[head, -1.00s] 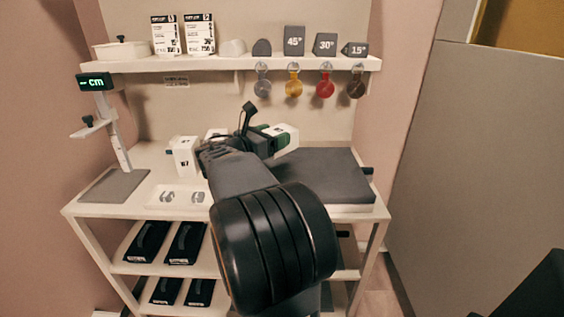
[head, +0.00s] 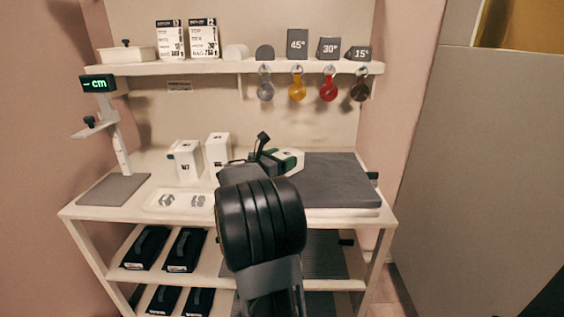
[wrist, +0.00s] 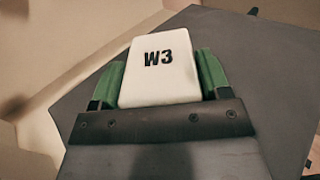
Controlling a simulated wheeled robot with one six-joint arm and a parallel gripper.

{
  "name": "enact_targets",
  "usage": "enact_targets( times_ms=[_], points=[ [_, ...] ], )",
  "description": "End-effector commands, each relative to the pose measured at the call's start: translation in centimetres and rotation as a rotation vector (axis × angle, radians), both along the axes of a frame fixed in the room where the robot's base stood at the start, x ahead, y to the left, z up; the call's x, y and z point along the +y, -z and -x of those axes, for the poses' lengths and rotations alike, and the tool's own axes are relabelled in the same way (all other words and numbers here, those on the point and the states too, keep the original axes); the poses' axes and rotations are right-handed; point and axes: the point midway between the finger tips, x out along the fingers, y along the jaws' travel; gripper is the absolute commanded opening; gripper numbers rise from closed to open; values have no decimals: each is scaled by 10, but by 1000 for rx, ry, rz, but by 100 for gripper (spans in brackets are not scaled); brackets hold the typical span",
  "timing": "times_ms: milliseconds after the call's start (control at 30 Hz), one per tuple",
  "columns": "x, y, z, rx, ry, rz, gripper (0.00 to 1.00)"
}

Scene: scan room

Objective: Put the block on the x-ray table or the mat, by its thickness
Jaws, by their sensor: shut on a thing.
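My gripper (head: 277,160) is shut on a white block (head: 291,158), its green fingers on either side. The wrist view shows the block (wrist: 160,68) marked "W3" between the fingers. It is over or near the left back part of a dark grey slab (head: 335,182) on a pale base, on the right of the table. I cannot tell whether the block touches the slab, which also fills much of the wrist view (wrist: 255,60). A flat grey mat (head: 113,190) lies under a measuring stand at the left. The stand's green display (head: 98,84) shows "cm".
Two white blocks (head: 187,160) (head: 218,150) stand behind a pale tray (head: 180,201) with grey markings. A shelf (head: 215,66) above holds cards and grey angle wedges, with coloured tags hanging below.

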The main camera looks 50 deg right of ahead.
Motion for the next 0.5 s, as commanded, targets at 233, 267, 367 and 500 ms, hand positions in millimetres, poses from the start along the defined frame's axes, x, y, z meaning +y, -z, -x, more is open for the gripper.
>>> enact_targets(
  times_ms=[233,267,367,500],
  points=[
    [0,-1,0,-2,0,3,30],
    [0,0,0,-2,0,3,30],
    [0,3,0,-2,0,2,30],
    [0,4,0,-2,0,1,79]
  ],
)
